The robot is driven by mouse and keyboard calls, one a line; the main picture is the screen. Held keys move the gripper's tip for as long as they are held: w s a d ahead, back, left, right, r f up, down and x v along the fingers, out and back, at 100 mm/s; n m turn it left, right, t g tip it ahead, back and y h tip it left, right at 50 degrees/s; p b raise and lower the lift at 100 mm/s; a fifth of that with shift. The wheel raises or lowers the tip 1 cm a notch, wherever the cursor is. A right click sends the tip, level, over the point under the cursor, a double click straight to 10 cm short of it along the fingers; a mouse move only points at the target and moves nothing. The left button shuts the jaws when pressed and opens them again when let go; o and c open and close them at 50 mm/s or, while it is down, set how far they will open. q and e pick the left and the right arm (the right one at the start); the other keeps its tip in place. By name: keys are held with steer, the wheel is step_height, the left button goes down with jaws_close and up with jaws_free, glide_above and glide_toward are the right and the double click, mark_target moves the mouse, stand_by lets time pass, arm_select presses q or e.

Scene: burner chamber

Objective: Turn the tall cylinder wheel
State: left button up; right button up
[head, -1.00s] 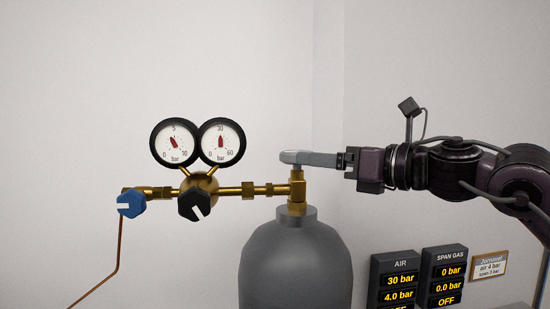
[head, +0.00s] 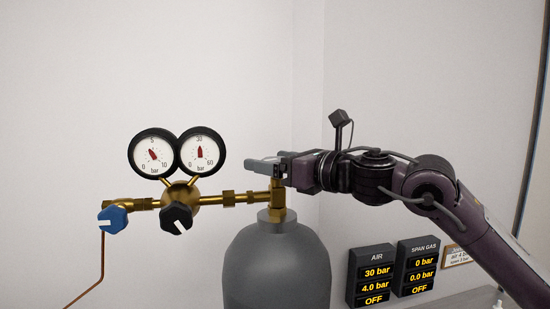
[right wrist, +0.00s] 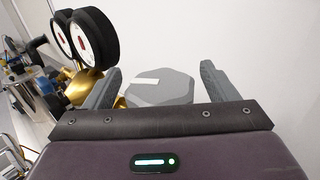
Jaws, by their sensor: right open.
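The tall grey cylinder (head: 278,265) stands at the lower middle of the head view, with a brass valve (head: 278,196) on top. Its wheel shows in the right wrist view as a grey many-sided knob (right wrist: 160,88) with a white mark. In the head view my fingers largely hide the wheel. My right gripper (head: 262,164) is level at the valve top, reaching in from the right. It is open, with one finger on each side of the wheel. Whether either finger touches it, I cannot tell. My left gripper is not in view.
Two round gauges (head: 177,152) sit on the regulator left of the valve, with a black knob (head: 176,218) and a blue knob (head: 111,220). AIR (head: 371,275) and SPAN GAS (head: 418,266) displays are at lower right. A plain wall stands behind.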

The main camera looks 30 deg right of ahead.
steer(key=c, duration=1)
steer(key=shift+n+g+y, duration=0.3)
steer(key=shift+n+y, duration=0.1)
steer(key=shift+y, duration=0.1)
steer(key=n+g+y, duration=0.5)
steer(key=y, duration=0.1)
steer(key=shift+r, duration=0.15)
steer(key=n+g+y, duration=0.1)
steer(key=n+g, duration=0.1)
steer(key=g, duration=0.1)
steer(key=n+g+y, duration=0.2)
steer(key=g, duration=0.1)
steer(key=shift+s, duration=0.15)
steer(key=shift+a+n+g, duration=0.1)
steer(key=shift+n+g, duration=0.4)
steer(key=o, duration=1)
